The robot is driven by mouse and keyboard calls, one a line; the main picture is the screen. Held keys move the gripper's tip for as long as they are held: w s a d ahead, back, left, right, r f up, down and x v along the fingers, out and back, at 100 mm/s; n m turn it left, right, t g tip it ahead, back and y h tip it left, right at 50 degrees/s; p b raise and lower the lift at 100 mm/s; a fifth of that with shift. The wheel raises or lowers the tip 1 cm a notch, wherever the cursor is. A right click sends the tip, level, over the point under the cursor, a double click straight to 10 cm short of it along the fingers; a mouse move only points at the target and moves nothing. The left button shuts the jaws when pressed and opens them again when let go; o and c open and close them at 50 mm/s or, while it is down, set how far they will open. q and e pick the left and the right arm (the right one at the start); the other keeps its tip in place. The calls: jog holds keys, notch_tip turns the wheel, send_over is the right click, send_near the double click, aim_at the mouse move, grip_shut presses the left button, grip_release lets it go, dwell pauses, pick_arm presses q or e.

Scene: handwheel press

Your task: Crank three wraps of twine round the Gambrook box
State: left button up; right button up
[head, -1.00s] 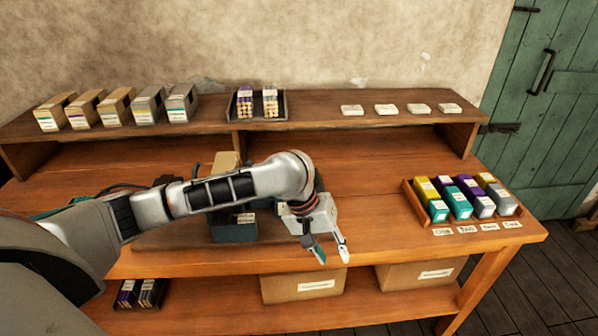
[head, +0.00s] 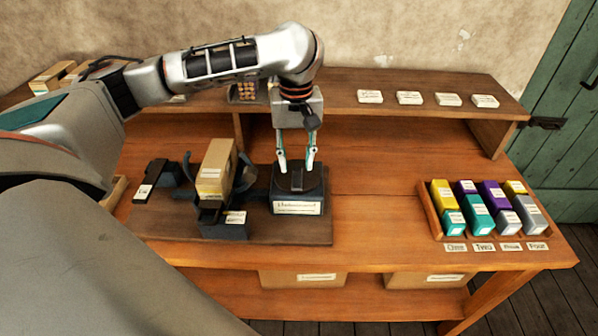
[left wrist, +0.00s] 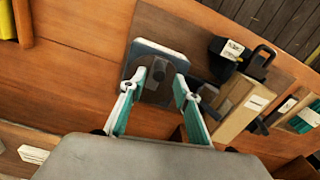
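My left gripper (head: 297,166) points down over a dark labelled unit (head: 297,207) with a round black top and an upright grip block (head: 297,181). Its two teal-and-grey fingers are apart, one on each side of the block; contact cannot be told. In the left wrist view the open fingers (left wrist: 156,90) flank the dark grip block (left wrist: 158,71). A tan box (head: 215,170) stands upright in a dark holder (head: 224,229) left of the unit; its label is too small to read. It also shows in the left wrist view (left wrist: 240,108). No twine can be made out. My right gripper is out of view.
A dark low device (head: 160,180) sits at the left of the base board (head: 270,232). A wooden tray (head: 434,220) of coloured blocks stands at the right, with bare bench between. A raised shelf (head: 390,110) with white cards runs along the back.

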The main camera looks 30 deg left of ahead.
aim_at(297, 170)
pick_arm(q)
notch_tip(297, 170, down, 4)
jog(key=shift+r, duration=0.1)
jog(key=shift+f, duration=0.8)
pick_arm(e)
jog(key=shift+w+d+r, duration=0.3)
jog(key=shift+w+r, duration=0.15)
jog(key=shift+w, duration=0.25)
pick_arm(q)
grip_shut()
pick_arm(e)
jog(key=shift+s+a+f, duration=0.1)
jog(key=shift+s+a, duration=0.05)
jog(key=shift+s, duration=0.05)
